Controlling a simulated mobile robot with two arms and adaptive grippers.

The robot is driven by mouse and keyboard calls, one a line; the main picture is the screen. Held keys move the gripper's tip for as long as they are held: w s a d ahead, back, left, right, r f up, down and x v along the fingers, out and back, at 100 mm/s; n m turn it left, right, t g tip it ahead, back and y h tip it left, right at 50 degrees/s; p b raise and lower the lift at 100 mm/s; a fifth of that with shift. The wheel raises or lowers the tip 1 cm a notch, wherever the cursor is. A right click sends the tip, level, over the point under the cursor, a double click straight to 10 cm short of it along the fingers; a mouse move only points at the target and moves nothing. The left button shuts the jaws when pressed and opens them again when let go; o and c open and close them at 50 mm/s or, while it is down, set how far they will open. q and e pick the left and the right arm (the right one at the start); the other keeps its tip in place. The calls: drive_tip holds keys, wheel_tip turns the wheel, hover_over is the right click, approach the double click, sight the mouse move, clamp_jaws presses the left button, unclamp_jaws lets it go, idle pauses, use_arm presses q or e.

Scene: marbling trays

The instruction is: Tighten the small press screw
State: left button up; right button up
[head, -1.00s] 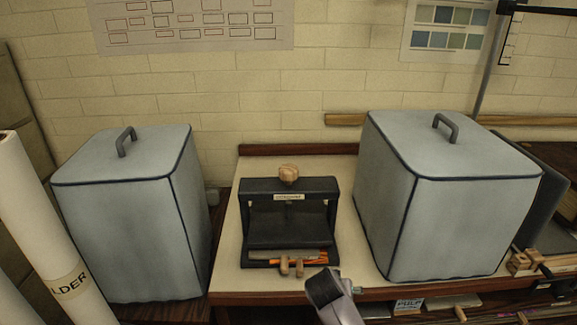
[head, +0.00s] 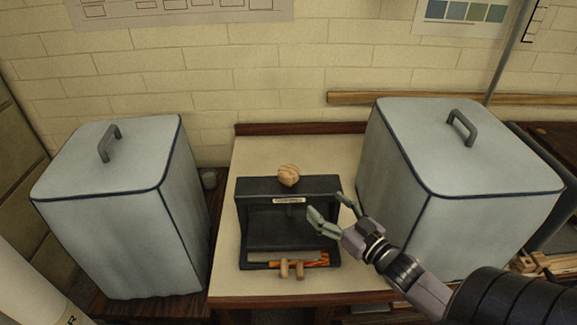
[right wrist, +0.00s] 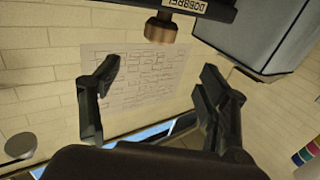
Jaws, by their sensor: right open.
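The small press is a black frame (head: 246,188) with a label on its top bar, standing on a pale-topped table. Its screw has a round wooden knob (head: 289,175) on top of the bar. In the right wrist view the knob (right wrist: 159,29) and part of the labelled bar (right wrist: 188,6) show at the top edge, upside down. My right gripper (head: 324,204) is open and empty, in front of the press's right side and lower in the picture than the knob. In the right wrist view the knob lies beyond the spread fingers (right wrist: 158,68), apart from them. My left gripper is not in view.
Large grey covered boxes stand left (head: 105,220) and right (head: 465,215) of the press. Two wooden pegs (head: 291,269) and an orange item (head: 313,261) are at the press's front. Bare tabletop (head: 300,148) lies behind it. A white roll (head: 25,280) is at lower left.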

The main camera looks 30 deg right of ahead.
drive_tip(key=p, duration=0.1)
approach(295, 178)
drive_tip(key=w, duration=0.1)
drive_tip(key=w+p, duration=0.1)
drive_tip(key=w, duration=0.6)
drive_tip(key=w+p, duration=0.1)
drive_tip(key=w, duration=0.2)
drive_tip(key=shift+w+a+r+p, duration=0.15)
drive_tip(key=shift+w+a+p, duration=0.15)
drive_tip(key=shift+w, duration=0.65)
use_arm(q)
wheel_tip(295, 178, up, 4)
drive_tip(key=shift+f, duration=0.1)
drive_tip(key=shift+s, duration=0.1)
use_arm(e)
drive_tip(key=shift+c, duration=0.3)
drive_tip(key=shift+a, duration=0.1)
drive_tip(key=c, duration=1.1)
